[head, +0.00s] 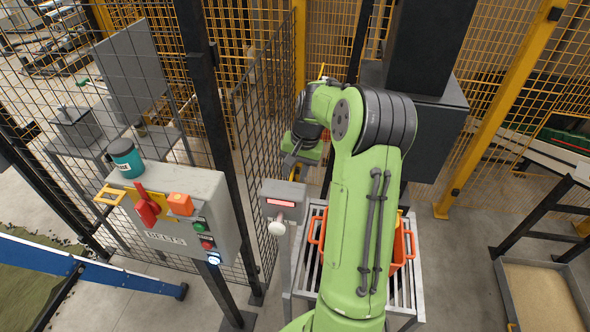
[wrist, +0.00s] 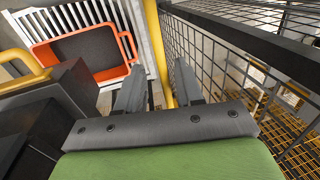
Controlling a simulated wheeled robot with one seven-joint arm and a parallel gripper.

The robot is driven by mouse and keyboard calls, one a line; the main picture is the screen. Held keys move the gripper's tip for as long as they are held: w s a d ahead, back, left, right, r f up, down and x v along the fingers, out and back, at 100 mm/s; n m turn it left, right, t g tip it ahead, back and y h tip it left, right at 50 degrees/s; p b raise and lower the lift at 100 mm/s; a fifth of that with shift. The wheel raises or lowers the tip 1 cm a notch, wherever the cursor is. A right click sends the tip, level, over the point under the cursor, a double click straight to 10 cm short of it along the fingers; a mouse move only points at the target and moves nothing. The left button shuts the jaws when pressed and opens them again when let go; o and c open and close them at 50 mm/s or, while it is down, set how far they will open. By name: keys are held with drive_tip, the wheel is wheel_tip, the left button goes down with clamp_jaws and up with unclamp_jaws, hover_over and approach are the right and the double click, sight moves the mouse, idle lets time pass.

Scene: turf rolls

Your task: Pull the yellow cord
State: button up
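In the wrist view a yellow strand (wrist: 159,50), which looks like the yellow cord, runs down from the top edge and passes between or just behind the two fingers. I cannot tell whether it touches them. My gripper (wrist: 158,80) is open, its two dark fingers apart with nothing clearly clamped. In the head view my gripper (head: 293,168) points down beside the mesh fence, partly hidden by my green arm. A small yellow piece (head: 322,71) shows above my arm; I cannot tell whether it belongs to the cord.
An orange crate (wrist: 125,47) sits on a pale slatted stand (head: 417,290). The mesh fence (wrist: 215,60) is close on the right in the wrist view. A grey BELTS box (head: 225,228) bears a red lever (head: 146,207) and teal mug (head: 126,158). A post box (head: 284,188) has a white knob.

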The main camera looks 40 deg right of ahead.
drive_tip(key=shift+r, duration=0.15)
wheel_tip(320, 180, up, 15)
drive_tip(key=s+d+p, duration=0.1)
drive_tip(key=s+d, duration=0.1)
drive_tip(key=shift+s+r+p, duration=0.15)
drive_tip(key=shift+s+p, duration=0.1)
drive_tip(key=shift+p, duration=0.05)
drive_tip(key=s+a+r+n+t+h+b, duration=0.1)
drive_tip(key=s+a+n, duration=0.2)
drive_tip(key=a, duration=0.6)
drive_tip(key=s+a+r+n+h+b, duration=0.1)
drive_tip(key=s+a+n+h, duration=0.15)
drive_tip(key=a, duration=0.75)
drive_tip(key=s+a+f+n+t+y, duration=0.1)
drive_tip(key=s+a+f+n, duration=0.1)
drive_tip(key=s, duration=0.4)
drive_tip(key=s+a+f+n+t+y+b, duration=0.1)
drive_tip(key=s+a+f+n, duration=0.2)
drive_tip(key=s+a, duration=0.2)
drive_tip(key=shift+s+f+t, duration=0.25)
drive_tip(key=shift+s+t, duration=0.15)
drive_tip(key=shift+s, duration=0.5)
